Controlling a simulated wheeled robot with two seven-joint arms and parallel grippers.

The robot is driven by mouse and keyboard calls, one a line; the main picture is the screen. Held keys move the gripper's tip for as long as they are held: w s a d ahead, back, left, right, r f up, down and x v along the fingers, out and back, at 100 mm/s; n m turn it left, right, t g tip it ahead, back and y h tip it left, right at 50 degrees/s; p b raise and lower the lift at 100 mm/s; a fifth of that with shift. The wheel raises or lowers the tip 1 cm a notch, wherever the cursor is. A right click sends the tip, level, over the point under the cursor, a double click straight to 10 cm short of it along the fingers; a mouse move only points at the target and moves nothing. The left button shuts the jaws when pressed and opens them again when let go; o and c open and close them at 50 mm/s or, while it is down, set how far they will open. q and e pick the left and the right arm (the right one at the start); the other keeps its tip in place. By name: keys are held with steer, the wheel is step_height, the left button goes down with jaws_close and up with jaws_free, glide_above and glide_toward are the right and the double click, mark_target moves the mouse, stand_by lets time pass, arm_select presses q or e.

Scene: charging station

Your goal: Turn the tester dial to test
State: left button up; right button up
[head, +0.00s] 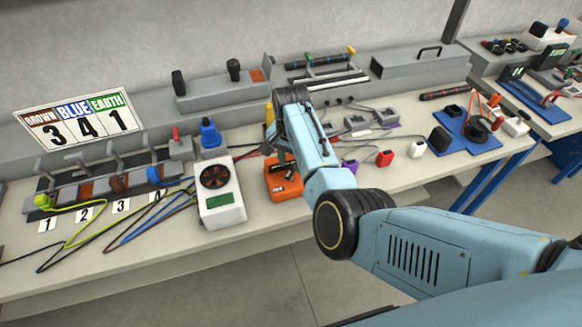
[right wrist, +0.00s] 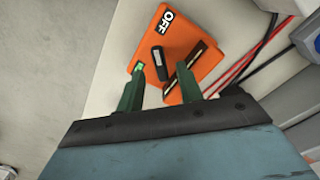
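The orange tester (head: 285,186) sits near the front edge of the bench, partly hidden behind my right arm. In the right wrist view its orange face (right wrist: 190,30) carries a white OFF label (right wrist: 168,18) and a black dial knob (right wrist: 160,64). A dark strip lies on the face to the right of the knob. My right gripper (right wrist: 163,72) is open, its two green fingers reaching toward the face with the knob between their tips. I see no clear contact with the knob. My left gripper is not in view.
A white box with a fan (head: 219,192) stands left of the tester. A clamp rack (head: 110,182) with colored wires is further left. A sign (head: 80,119) reads 3 4 1. A red block (head: 384,158) and a blue mat (head: 467,136) lie to the right.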

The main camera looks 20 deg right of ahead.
mark_target(291, 172)
steer(key=shift+f, duration=1.15)
jaws_close()
